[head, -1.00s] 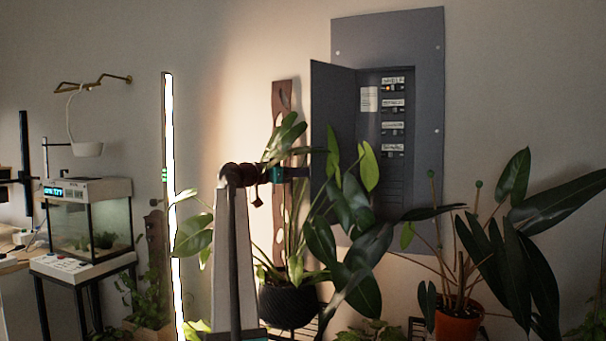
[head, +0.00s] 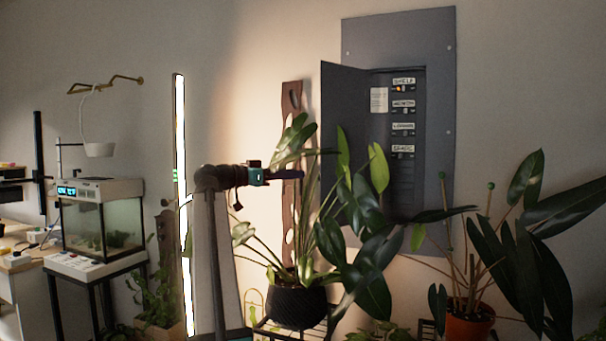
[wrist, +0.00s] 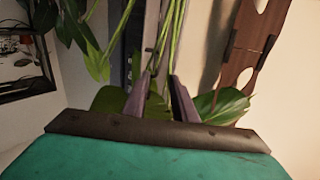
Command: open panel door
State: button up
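The grey electrical panel (head: 438,130) is on the wall, and its door (head: 345,130) stands swung out to the left. Labelled breakers (head: 403,105) show inside. Leaves cover the door's lower part. My gripper (head: 300,174) is level with the middle of the door, just left of its free edge, with a small gap in the head view. In the wrist view the two fingers of my gripper (wrist: 160,95) stand apart. A grey upright strip, seemingly the door's edge (wrist: 151,30), and green stems show ahead of them; I see nothing gripped.
A plant in a black pot (head: 296,304) stands below my gripper, its leaves reaching in front of the door. A plant in an orange pot (head: 468,326) is at right. A brown slotted board (head: 291,100) and a light tube (head: 179,200) stand left.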

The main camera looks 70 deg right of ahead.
jog(key=shift+v, duration=2.45)
